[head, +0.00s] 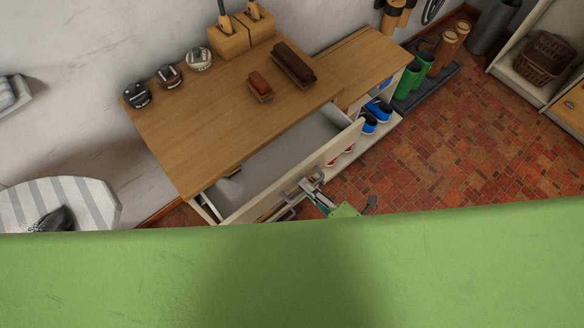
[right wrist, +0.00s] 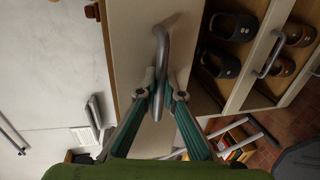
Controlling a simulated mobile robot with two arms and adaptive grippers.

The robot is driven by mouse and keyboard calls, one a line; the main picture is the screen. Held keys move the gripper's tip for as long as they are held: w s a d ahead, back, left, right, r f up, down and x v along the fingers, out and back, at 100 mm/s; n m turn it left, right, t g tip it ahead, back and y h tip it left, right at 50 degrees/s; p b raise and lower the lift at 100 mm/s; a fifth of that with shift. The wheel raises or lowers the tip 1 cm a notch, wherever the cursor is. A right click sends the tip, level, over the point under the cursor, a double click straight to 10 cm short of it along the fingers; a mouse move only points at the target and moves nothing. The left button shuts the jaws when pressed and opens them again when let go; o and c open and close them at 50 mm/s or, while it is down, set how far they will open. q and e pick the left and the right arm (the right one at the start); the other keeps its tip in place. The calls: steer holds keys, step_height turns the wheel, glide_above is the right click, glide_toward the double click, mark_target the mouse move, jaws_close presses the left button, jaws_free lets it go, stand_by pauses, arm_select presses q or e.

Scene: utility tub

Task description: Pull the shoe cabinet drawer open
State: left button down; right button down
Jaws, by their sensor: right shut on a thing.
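The shoe cabinet (head: 190,130) has a wooden top and stands against the wall. Its drawer (head: 285,155) is pulled out, with a wide gap showing the grey inside. The pale drawer front (head: 322,160) faces me; it also fills the middle of the right wrist view (right wrist: 128,35). My right gripper (head: 306,186) is at the outer side of this front. In the right wrist view its two fingers (right wrist: 157,92) are closed around the grey bar handle (right wrist: 161,45). My left gripper is not in view.
Brushes (head: 293,63) and small tins (head: 199,59) sit on the cabinet top. Blue shoes (head: 372,116) are on a low shelf to the right, with green boots (head: 410,78) beyond. A striped round stool (head: 90,200) stands at left. The brick floor (head: 440,150) is clear at right.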

steer(key=f+v, duration=0.3)
steer(key=v, duration=1)
steer(key=shift+s+d, duration=0.4)
steer(key=shift+s, duration=0.15)
steer(key=shift+r, duration=0.15)
steer(key=c, duration=2.2)
jaws_free()
steer(key=shift+o, duration=0.2)
steer(key=v, duration=1.2)
